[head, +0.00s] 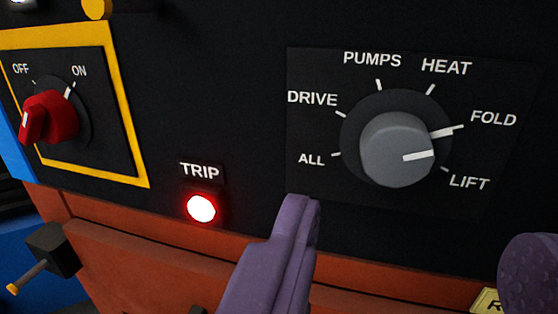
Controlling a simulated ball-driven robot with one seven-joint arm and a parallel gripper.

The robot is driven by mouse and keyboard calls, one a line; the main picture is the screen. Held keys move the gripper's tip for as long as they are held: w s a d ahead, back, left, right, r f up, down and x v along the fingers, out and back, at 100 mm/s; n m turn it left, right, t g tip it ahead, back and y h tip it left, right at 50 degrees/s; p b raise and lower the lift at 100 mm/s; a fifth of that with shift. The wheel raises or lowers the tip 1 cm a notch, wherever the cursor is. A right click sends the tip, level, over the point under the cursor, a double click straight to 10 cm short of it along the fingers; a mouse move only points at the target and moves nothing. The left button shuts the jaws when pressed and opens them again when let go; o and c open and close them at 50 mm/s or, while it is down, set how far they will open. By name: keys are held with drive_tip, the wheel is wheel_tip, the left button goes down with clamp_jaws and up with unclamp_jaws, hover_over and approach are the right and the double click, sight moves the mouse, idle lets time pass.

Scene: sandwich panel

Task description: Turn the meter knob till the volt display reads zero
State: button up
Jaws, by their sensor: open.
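A round grey knob (396,150) sits on the black panel, ringed by the labels ALL, DRIVE, PUMPS, HEAT, FOLD and LIFT. I take it as the meter knob, though no label names it so. The white line on its face points right, and the white mark at its edge lines up with FOLD. No volt display is in view. My gripper (415,230) is open, its two purple fingers at the bottom of the head view. The left finger is below and left of the knob, the right finger below and right. Nothing is between them, and neither visibly touches the knob.
A red switch (50,117) in a yellow frame, marked OFF and ON, is at left. A lit red TRIP lamp (201,208) is left of my left finger. An orange-brown ledge (150,262) runs below the panel. A black block (52,249) with a yellow-tipped rod is at lower left.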

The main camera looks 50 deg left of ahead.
sight(398, 160)
drive_tip(key=b+x, duration=0.1)
drive_tip(key=x, duration=0.5)
drive_tip(key=shift+w+a, duration=0.25)
drive_tip(key=shift+w, duration=0.05)
drive_tip(key=c, duration=1)
drive_tip(key=shift+c, duration=0.2)
drive_tip(key=shift+r, duration=0.15)
drive_tip(key=shift+r+m+p, duration=0.1)
drive_tip(key=shift+m+p, duration=0.6)
drive_tip(key=shift+p, duration=0.35)
drive_tip(key=m+p, duration=0.2)
drive_tip(key=p, duration=0.1)
drive_tip(key=m+p, duration=0.4)
drive_tip(key=p, duration=0.1)
drive_tip(key=shift+m+p, duration=0.8)
drive_tip(key=shift+p, duration=0.05)
drive_tip(key=shift+f, duration=0.2)
